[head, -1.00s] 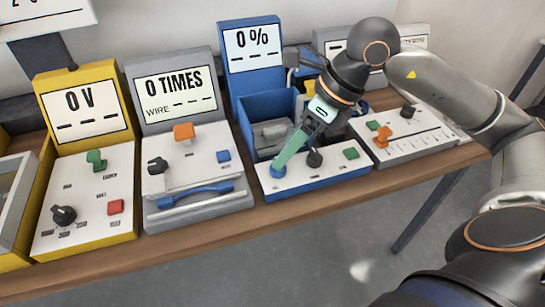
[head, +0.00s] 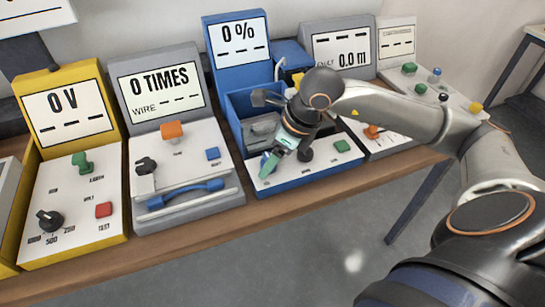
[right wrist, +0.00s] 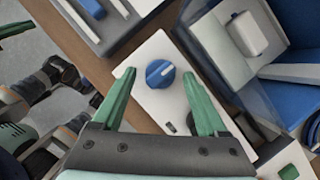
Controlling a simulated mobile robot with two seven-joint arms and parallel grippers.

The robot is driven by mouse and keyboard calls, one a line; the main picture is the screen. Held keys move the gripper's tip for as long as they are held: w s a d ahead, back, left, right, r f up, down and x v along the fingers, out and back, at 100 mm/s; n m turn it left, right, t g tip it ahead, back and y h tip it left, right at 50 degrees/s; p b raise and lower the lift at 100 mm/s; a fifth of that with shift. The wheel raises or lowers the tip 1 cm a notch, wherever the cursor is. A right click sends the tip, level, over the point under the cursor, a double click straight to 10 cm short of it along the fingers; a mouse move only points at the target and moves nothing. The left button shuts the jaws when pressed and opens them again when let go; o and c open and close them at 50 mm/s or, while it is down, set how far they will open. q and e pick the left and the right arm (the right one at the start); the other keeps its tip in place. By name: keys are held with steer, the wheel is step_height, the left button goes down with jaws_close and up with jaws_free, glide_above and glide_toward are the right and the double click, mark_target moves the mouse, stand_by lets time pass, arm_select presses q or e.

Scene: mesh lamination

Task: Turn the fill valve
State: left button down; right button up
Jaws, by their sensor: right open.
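The fill valve looks to be the round blue knob with a white line (right wrist: 160,73) on the white front panel of the blue station. In the head view this knob (head: 267,161) is partly hidden by my right gripper (head: 268,169). My right gripper (right wrist: 160,76) is open, its two green fingers on either side of the knob in the right wrist view, with gaps visible. I cannot tell how far above the panel the fingertips are. The station's display (head: 239,42) reads 0 %. Mint and green parts at the left edge of the right wrist view may be my left gripper.
A black knob (head: 306,154) and a green button (head: 341,146) sit right of the valve on the same panel. The open blue bin (head: 239,107) stands behind. The grey wire station (head: 215,203) is close on the left. The table's front edge is just ahead of the panel.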

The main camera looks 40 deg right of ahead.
steer(key=shift+f, duration=0.15)
steer(key=shift+c, duration=0.3)
jaws_close()
stand_by(0.3)
